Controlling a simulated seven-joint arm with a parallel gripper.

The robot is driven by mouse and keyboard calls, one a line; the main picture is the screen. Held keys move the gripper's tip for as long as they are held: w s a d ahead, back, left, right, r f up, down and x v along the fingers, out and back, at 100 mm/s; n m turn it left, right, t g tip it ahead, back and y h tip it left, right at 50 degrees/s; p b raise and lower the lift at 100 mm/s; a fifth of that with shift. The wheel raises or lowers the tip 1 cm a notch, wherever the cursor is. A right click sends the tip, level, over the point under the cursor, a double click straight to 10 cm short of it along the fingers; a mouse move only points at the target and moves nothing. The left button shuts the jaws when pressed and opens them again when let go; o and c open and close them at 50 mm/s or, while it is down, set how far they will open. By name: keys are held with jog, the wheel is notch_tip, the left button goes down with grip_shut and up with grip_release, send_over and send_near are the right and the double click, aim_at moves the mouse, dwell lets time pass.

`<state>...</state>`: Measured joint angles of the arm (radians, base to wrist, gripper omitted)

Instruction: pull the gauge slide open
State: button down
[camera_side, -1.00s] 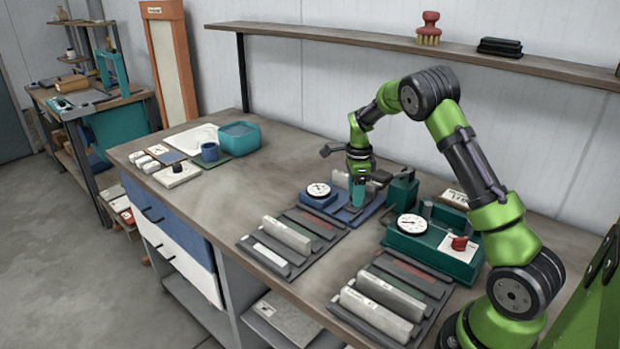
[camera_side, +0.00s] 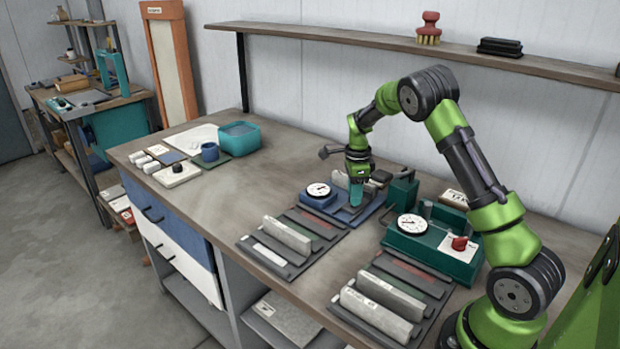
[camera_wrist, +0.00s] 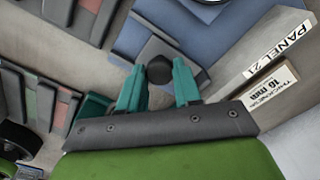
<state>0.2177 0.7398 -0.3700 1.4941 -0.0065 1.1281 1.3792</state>
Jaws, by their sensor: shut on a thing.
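A blue gauge (camera_side: 318,197) with a round white dial (camera_side: 317,189) sits on the bench, its flat blue base reaching right to under my gripper. My gripper (camera_side: 356,203) points down at the right part of this blue gauge. In the wrist view, the teal fingers of my gripper (camera_wrist: 158,92) are closed around a dark knob (camera_wrist: 159,70) with a round black top. The knob stands over the blue base (camera_wrist: 185,30), where a bit of the dial shows at the top edge. The fingers hide part of the slide, so how far it is open is unclear.
A green gauge (camera_side: 433,244) with a dial and red knob stands to the right. Racks of grey bars (camera_side: 292,243) lie in front of both gauges. A dark green block (camera_side: 402,191) stands close to my gripper's right. The bench's middle left is clear.

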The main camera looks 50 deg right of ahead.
jog(key=shift+a, duration=1.6)
jog(key=c, duration=0.8)
grip_release()
jog(key=shift+d, duration=0.1)
jog(key=shift+r, duration=0.4)
notch_tip(320, 180, up, 16)
jog(key=shift+r, duration=0.1)
